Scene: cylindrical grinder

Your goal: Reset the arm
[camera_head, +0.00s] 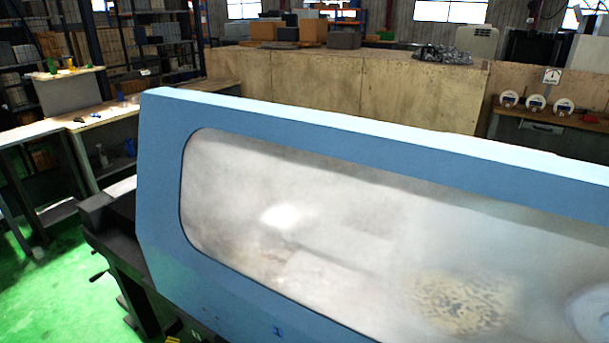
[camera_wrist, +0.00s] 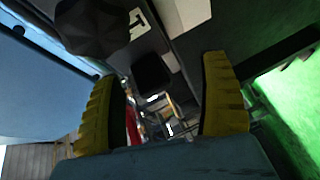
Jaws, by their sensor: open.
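My gripper (camera_wrist: 162,105) shows in the wrist view with two yellow ribbed fingers standing wide apart. It is open, and nothing is between the fingers. Beyond the fingers are dark machine parts, including a black rounded knob-like part (camera_wrist: 92,25) at the upper left. A blue panel (camera_wrist: 40,75) lies close on the left side of the wrist view. My gripper does not show in the head view.
A blue machine cover (camera_head: 160,200) with a large cloudy window (camera_head: 330,230) fills the head view's front. Green floor (camera_head: 60,300) is open at the lower left. Benches (camera_head: 85,120) stand at left. Wooden partitions (camera_head: 330,85) and shelves (camera_head: 160,50) stand behind.

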